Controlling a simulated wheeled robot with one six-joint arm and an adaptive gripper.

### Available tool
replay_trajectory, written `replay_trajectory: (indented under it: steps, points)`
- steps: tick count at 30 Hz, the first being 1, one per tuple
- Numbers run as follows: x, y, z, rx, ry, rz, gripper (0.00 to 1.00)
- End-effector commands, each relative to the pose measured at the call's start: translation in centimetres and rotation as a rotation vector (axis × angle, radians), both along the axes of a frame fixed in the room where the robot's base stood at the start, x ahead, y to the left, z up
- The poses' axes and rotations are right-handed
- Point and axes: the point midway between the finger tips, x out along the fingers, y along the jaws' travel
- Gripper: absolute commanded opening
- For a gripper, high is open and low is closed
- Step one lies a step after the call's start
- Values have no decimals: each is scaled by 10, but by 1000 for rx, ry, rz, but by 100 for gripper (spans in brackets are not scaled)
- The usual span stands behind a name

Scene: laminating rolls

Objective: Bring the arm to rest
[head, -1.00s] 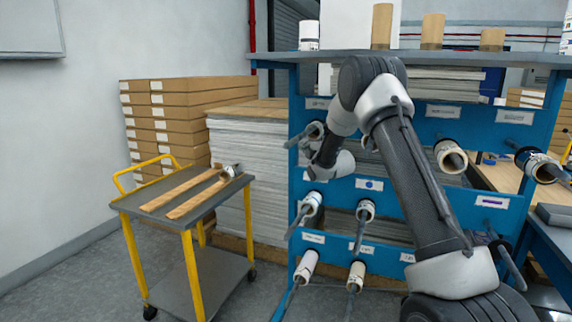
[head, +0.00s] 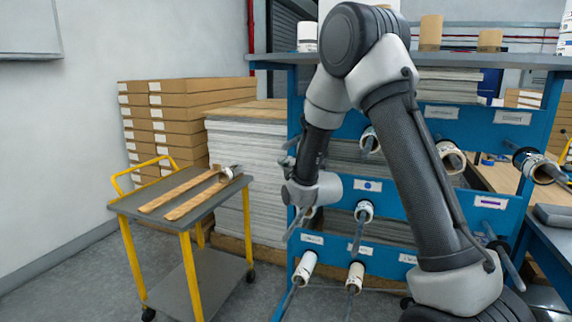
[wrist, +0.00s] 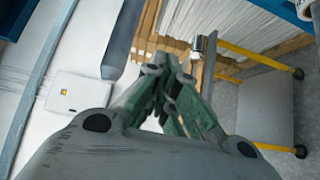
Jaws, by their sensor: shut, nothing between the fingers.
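My arm is raised and bent in front of the blue rack (head: 470,201) in the head view, its forearm hanging down on the left side. My gripper (wrist: 172,72) shows in the wrist view with its green-grey fingers drawn together and nothing between them. In the head view it is small and partly hidden by my wrist, in front of the rack's left edge. It appears clear of the rolls and the cart (head: 212,262).
White rolls, including one low on the rack (head: 306,265), sit on pegs that stick out toward me. The yellow-framed cart at left carries two wooden strips (head: 178,187) and a small roll (head: 231,172). Cartons (head: 185,98) and stacked sheets (head: 240,150) stand behind. Floor at front left is clear.

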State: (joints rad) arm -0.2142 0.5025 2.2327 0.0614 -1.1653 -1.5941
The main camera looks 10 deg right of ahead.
Motion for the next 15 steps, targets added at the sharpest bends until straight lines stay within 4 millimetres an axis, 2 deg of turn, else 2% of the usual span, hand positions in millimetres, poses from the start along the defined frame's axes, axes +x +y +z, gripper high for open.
replay_trajectory:
  steps: [5, 6, 8, 11, 12, 14, 15]
  points:
    - [-8, 6, -1, 39, 10, 0, 0]
    - [-9, 6, -8, 79, 46, -1, 0]
    - [-11, 7, -30, 166, 156, -8, 0]
    - [-31, 6, -92, 333, 444, -63, 0]
    - [-47, 4, -117, 403, 577, -106, 0]
    - [-76, 0, -138, 507, 753, -190, 0]
    - [-97, -5, -143, 574, 856, -259, 0]
